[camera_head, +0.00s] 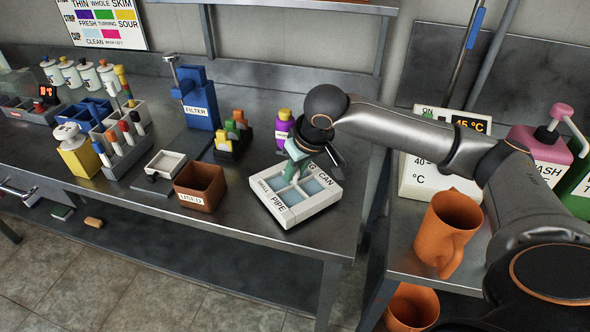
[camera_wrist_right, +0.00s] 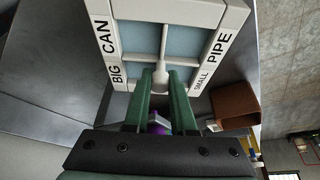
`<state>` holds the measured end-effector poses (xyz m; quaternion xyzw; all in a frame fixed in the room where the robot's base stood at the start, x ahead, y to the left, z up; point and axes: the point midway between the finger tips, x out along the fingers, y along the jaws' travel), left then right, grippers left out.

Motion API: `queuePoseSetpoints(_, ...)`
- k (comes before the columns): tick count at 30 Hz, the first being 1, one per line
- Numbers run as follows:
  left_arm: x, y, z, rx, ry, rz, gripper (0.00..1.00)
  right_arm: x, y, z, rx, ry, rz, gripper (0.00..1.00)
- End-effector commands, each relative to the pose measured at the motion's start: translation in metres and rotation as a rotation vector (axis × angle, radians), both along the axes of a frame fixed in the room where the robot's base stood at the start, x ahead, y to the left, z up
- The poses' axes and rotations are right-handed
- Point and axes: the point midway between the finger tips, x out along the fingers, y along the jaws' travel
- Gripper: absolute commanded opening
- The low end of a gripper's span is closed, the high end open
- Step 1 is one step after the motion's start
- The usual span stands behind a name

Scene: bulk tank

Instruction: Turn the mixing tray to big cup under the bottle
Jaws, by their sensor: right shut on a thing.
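The mixing tray (camera_head: 312,212) is a white square frame with pale blue compartments, on the steel bench near its right end. One rim reads SMALL PIPE and faces front left in the head view; the opposite rim reads CAN, partly hidden by my gripper. In the right wrist view the tray (camera_wrist_right: 238,18) shows BIG CAN at left and SMALL PIPE at right. My right gripper (camera_head: 293,158) is shut on the tray's white centre handle; its green fingers (camera_wrist_right: 160,80) show around it. The purple bottle (camera_head: 283,130) with a yellow cap stands just behind the tray. My left gripper is out of view.
A brown USED box (camera_head: 200,187) stands left of the tray. A small rack with coloured blocks (camera_head: 233,137) and a blue FILTER unit (camera_head: 200,108) stand behind it. Orange mugs (camera_head: 447,225) and a pink WASH bottle (camera_head: 540,145) are at right. Bare bench lies in front of the tray.

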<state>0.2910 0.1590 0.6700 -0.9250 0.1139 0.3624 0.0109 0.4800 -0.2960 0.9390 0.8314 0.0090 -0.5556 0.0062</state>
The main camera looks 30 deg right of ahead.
Motion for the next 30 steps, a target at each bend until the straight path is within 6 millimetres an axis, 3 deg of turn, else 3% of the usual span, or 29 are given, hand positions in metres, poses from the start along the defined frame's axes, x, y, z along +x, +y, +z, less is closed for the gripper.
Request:
queuePoseSetpoints(4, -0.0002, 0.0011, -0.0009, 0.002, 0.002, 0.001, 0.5, -0.0001, 0.0, 0.0002, 0.0, 0.0, 0.0, 0.0)
queuePoseSetpoints(30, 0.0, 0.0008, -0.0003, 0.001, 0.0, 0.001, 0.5, -0.0001, -0.0001, 0.0004, 0.0, 0.0, 0.0, 0.0)
